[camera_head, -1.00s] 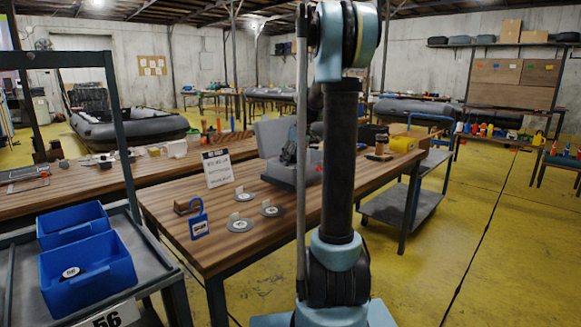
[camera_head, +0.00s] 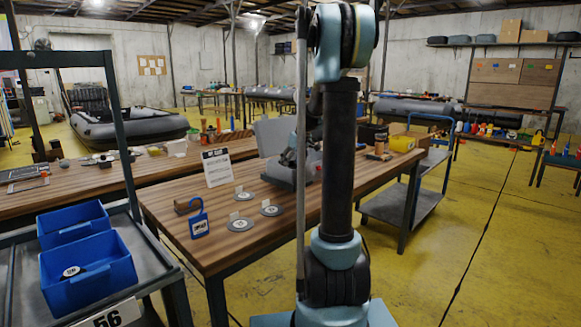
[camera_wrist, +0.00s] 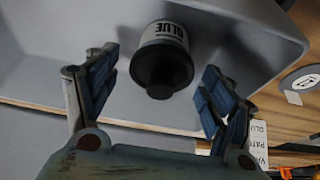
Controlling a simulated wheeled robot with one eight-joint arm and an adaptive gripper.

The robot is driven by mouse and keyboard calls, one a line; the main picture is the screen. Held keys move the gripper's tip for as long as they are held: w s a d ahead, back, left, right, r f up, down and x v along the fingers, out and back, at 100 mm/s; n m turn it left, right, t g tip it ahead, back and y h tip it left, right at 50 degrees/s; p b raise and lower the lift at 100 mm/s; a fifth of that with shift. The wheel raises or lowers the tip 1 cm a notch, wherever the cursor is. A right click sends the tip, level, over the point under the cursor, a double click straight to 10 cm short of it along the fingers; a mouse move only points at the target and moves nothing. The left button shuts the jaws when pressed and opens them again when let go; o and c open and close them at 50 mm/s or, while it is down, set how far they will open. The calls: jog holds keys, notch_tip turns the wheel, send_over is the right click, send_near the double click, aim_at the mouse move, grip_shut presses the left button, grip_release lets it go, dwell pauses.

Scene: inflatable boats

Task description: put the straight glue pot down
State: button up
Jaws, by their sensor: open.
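The glue pot (camera_wrist: 165,38), with a pale band marked GLUE and a dark round end, is in the wrist view. It is in a grey tray (camera_wrist: 60,35) with raised walls. My gripper (camera_wrist: 160,78) is open, one finger on each side of the pot's dark end, with gaps showing between the fingers and the pot. In the head view the grey tray (camera_head: 272,178) is on the wooden workbench (camera_head: 225,258), and my arm hides part of it. I cannot make out the pot there.
Several grey discs with small cards (camera_head: 238,224), a blue padlock-shaped tag (camera_head: 198,222) and a white sign (camera_head: 217,168) are left of the tray. Blue bins (camera_head: 110,270) are on a cart at the left. A yellow box (camera_head: 402,144) is on the bench's far right.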

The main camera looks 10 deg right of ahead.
jog(key=v, duration=1.2)
jog(key=s+a+f+m+h, duration=0.15)
jog(key=s+f, duration=0.25)
jog(key=s, duration=0.7)
jog(key=s+a+f+m, duration=0.2)
jog(key=s+f, duration=0.1)
jog(key=s, duration=0.8)
jog(key=s+f+m+g+h, duration=0.1)
jog(key=s+f+m, duration=0.2)
jog(key=s+f, duration=1.2)
jog(key=s, duration=0.3)
jog(key=shift+s+f, duration=0.35)
jog(key=shift+m, duration=0.25)
jog(key=shift+w+f, duration=0.2)
jog(key=shift+w, duration=0.3)
